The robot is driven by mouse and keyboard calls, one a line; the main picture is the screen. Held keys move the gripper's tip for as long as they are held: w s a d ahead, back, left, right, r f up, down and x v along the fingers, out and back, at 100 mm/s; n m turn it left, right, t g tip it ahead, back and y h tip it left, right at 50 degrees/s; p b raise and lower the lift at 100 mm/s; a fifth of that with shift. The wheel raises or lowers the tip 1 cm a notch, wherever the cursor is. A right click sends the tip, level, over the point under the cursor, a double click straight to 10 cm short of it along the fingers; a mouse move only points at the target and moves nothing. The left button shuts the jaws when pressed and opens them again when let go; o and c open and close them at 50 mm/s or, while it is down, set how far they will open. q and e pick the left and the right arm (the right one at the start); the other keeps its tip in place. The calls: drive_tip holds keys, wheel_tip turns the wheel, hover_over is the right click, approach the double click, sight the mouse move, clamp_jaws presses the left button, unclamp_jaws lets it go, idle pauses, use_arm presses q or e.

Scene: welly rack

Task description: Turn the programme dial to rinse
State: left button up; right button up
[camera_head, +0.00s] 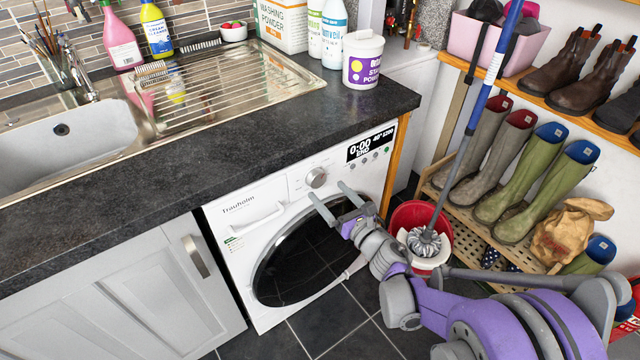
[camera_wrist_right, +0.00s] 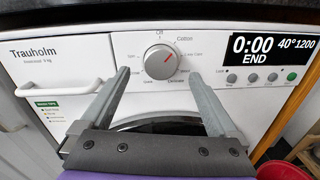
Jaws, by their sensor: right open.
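The programme dial (camera_head: 316,178) is a round silver knob on the white washing machine's front panel (camera_head: 265,195). My right gripper (camera_head: 328,191) is open and empty in front of the panel, just below the dial. Its two fingers (camera_wrist_right: 158,76) spread to either side of the dial, apart from it. My left gripper is not in view.
The display (camera_wrist_right: 271,47) reads 0:00 END, 40° and 1200, with buttons below it. The detergent drawer handle (camera_head: 255,216) is at the left of the panel. The dark worktop (camera_head: 220,150) overhangs above. A red bucket (camera_head: 408,215) with a mop stands right of the machine.

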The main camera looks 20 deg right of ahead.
sight(319, 181)
drive_tip(key=shift+x, duration=2.4)
drive_tip(key=c, duration=1.4)
drive_tip(key=shift+o, duration=0.2)
